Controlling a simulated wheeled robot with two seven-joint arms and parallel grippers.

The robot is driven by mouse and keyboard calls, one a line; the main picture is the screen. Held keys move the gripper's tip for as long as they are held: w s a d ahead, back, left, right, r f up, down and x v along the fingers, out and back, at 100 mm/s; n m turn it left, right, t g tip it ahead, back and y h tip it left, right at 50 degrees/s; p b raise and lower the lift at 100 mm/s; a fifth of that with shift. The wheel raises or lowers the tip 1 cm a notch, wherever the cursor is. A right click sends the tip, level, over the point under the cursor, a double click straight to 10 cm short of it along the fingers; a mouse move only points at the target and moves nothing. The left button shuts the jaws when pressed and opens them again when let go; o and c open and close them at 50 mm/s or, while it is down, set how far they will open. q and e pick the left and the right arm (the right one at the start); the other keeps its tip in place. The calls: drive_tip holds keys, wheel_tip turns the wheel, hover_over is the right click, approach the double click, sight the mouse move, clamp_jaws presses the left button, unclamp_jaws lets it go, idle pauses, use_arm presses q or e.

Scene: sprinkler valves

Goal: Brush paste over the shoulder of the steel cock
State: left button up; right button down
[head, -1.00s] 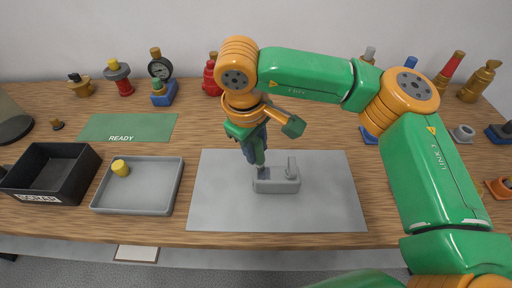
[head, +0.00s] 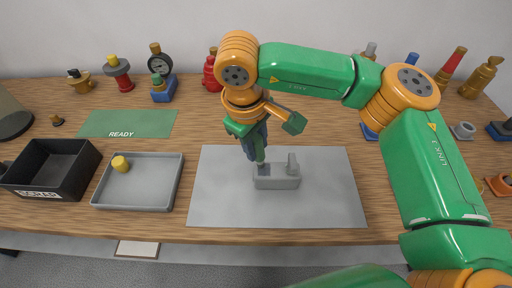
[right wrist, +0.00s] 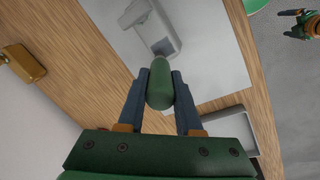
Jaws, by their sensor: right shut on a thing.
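My right gripper (head: 258,146) is shut on a green, rounded handle (right wrist: 160,84), over the left end of a grey block (head: 276,183) on the pale mat. The handle's lower end is at or just above the block; contact is unclear. A small grey upright part (head: 292,165) stands at the block's right end. The block also shows ahead of the handle in the right wrist view (right wrist: 147,27). I cannot tell whether the grey part is the steel cock, and I see no paste clearly. Part of my left gripper (right wrist: 302,24) shows at the right wrist view's top right corner.
A grey tray (head: 140,204) with a yellow-topped piece (head: 120,164) and a black scrap bin (head: 50,172) lie left of the mat (head: 325,212). A green READY mat (head: 128,123) lies behind them. Several valves and fittings line the back. The mat's front is clear.

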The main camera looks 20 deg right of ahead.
drive_tip(key=shift+w, duration=0.15)
wheel_tip(320, 180, up, 7)
drive_tip(key=p, duration=0.6)
drive_tip(key=shift+r, duration=0.2)
drive_tip(key=shift+f, duration=0.15)
